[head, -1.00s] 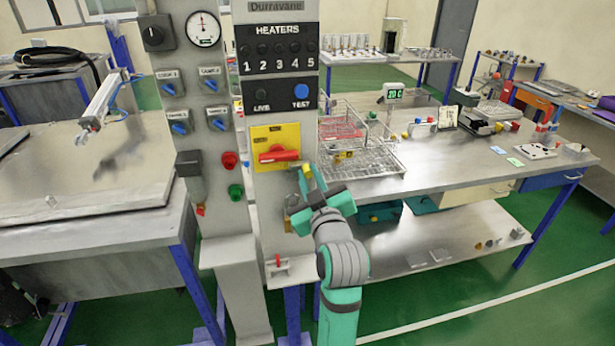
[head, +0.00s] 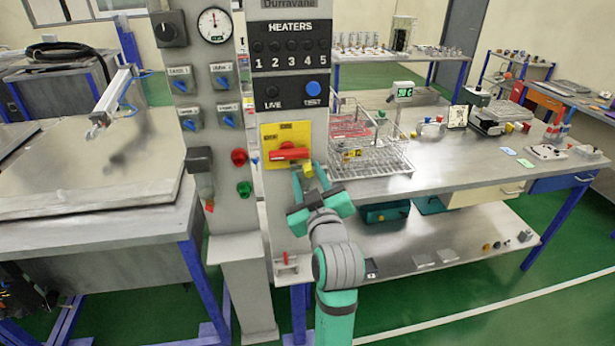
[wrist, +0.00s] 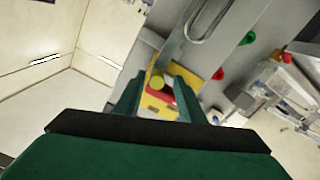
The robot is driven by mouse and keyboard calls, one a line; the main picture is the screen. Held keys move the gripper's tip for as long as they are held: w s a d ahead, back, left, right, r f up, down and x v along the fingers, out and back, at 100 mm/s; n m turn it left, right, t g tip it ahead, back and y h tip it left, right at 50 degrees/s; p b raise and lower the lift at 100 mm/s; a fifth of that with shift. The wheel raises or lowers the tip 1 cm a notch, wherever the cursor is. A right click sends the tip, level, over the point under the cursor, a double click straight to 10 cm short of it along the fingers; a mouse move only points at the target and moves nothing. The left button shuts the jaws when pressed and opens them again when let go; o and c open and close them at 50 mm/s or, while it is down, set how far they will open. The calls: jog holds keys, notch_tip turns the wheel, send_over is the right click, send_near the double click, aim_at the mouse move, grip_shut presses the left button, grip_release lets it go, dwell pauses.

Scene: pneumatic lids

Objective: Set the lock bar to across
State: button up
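A red bar handle (head: 288,154) lies level across a yellow plate (head: 270,137) on the grey control column. The plate's small labels are too blurred to read. My gripper (head: 308,174) is just below the bar's right end, its fingers open and pointing at the panel. A short yellow piece (head: 308,170) shows between the fingertips.
Red (head: 239,157) and green (head: 244,188) buttons sit left of the plate. A bench with a wire basket (head: 375,155) stands close to the right of my gripper. A metal table (head: 90,190) is at the left.

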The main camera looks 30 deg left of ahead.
jog(key=v, duration=1.1)
jog(key=shift+w, duration=0.1)
jog(key=s+d+f+m+t+h, duration=0.1)
jog(key=s+d+f+m+h, duration=0.15)
jog(key=d+f, duration=0.4)
jog(key=s+d+f+m+t+h, duration=0.1)
jog(key=s+d+f+m+h, duration=0.2)
jog(key=f, duration=0.6)
jog(key=s+d+f+m+t+h, duration=0.1)
jog(key=s+d+f+m+h, duration=0.1)
jog(key=d+f+m, duration=0.45)
jog(key=s+d+f+h, duration=0.2)
jog(key=s+d+f, duration=0.2)
jog(key=s, duration=0.8)
jog(key=s+d+f+m+g+h, duration=0.1)
jog(key=s+d+f, duration=0.3)
jog(key=s, duration=0.8)
jog(key=shift+s+d+f+h, duration=0.35)
jog(key=shift+f+h, duration=0.3)
jog(key=shift+h, duration=0.1)
jog(key=shift+w, duration=0.1)
